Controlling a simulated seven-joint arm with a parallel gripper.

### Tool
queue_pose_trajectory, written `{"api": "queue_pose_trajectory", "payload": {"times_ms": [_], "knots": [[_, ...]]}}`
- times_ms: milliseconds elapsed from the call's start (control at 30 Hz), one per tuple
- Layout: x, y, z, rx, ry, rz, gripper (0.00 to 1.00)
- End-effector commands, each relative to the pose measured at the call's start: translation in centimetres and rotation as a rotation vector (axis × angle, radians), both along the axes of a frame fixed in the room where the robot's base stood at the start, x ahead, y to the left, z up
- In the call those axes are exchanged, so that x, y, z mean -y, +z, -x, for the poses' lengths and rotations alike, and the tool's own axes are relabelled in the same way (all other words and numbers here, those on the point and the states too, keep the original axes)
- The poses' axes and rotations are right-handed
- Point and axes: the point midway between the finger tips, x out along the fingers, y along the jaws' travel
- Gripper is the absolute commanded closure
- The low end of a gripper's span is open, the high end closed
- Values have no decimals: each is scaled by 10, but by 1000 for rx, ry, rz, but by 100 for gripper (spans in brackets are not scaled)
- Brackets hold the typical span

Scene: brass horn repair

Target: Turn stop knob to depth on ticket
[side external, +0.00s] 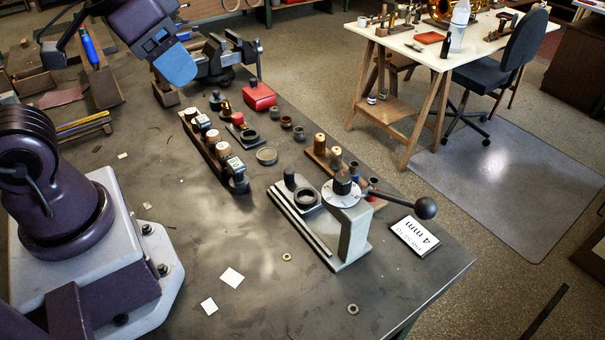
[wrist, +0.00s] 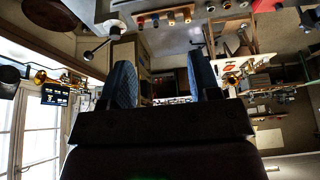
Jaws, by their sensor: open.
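The stop knob (side external: 343,185) is a black knob on a white numbered dial, on top of a grey bench press (side external: 355,235) at the bench's front right. The dial's marks are too small to read. A lever with a black ball (side external: 426,208) sticks out to the right of it. The ticket (side external: 415,237) lies flat right of the press and reads "4 mm". My gripper (side external: 178,67) is high at the upper left, well away from the knob. In the wrist view its two blue fingers (wrist: 163,85) stand apart with nothing between them.
A wooden rack of round-topped tools (side external: 210,145) and a red box (side external: 259,96) stand behind and left of the press. A vise (side external: 220,60) is at the back. Small rings and paper scraps lie on the bench front, otherwise fairly clear.

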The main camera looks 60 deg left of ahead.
Motion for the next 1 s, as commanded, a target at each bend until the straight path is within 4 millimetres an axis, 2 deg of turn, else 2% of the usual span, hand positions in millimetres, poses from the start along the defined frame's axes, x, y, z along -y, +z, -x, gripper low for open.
{"api": "queue_pose_trajectory", "payload": {"times_ms": [167,1000], "knots": [[-1,12,4,63,-2,8,44],[0,12,4,62,-6,5,44]]}}
